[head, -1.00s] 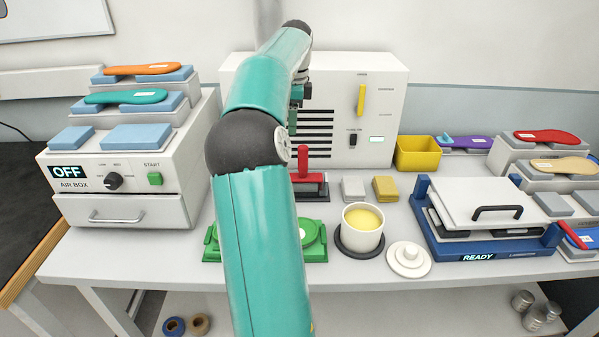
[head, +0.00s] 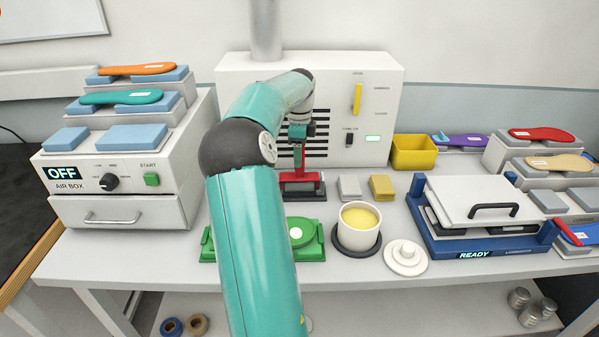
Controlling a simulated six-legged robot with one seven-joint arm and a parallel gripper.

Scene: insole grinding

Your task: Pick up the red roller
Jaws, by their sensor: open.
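The red roller (head: 301,181) sits on a dark base in front of the white machine, near the back middle of the table. Its red body shows, and the upper part of its upright handle is mostly hidden by my gripper. My gripper (head: 299,148) is open and points down directly over the roller, at the height of the handle. The fingers are small and dark here, and I cannot tell whether they touch the handle.
A green holder (head: 310,248) stands in front of the roller, partly behind my arm. A grey block (head: 349,187) and a yellow block (head: 381,187) lie to the right. A white pot (head: 345,232) and lid (head: 407,260) stand nearer the front.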

